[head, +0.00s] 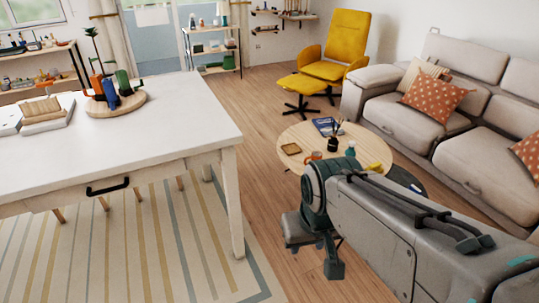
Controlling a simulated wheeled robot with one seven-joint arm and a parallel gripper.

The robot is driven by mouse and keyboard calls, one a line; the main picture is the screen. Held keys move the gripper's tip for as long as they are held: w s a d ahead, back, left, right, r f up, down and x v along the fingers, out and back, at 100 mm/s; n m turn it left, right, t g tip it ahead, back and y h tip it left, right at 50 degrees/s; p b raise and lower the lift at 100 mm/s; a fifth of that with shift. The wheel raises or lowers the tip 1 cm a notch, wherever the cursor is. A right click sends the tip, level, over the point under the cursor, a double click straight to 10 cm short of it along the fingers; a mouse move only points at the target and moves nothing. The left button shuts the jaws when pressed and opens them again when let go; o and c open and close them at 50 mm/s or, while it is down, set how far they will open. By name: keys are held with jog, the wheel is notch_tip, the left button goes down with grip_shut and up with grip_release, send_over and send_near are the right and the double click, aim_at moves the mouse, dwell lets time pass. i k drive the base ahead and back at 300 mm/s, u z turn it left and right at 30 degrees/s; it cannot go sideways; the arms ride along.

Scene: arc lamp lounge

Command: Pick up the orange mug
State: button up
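A small orange mug (316,155) appears to stand on the round wooden coffee table (292,135), near its front edge and just behind my arm. Another orange cup-like thing (97,84) is on the round wooden board (128,107) on the white table, beside a blue one (111,94) and a green one (124,83). It is partly hidden, and I cannot tell if it is a mug. My gripper (334,264) hangs low over the floor, in front of the coffee table and apart from everything on it. I cannot make out whether its fingers are open.
The white table (190,115) fills the left. The coffee table also holds a book (326,126), a dark pen cup (333,144), a teal item (351,150) and a small wooden tray (291,149). A sofa (415,125) is at right. Wood floor lies clear between the tables.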

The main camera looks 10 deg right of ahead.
aim_at(316, 155)
jog(key=u, duration=0.15)
jog(key=i, duration=0.9)
jog(key=z, duration=0.5)
jog(key=i, duration=1.5)
jog(key=z, duration=1.05)
jog(key=i, duration=0.35)
jog(key=z, duration=0.05)
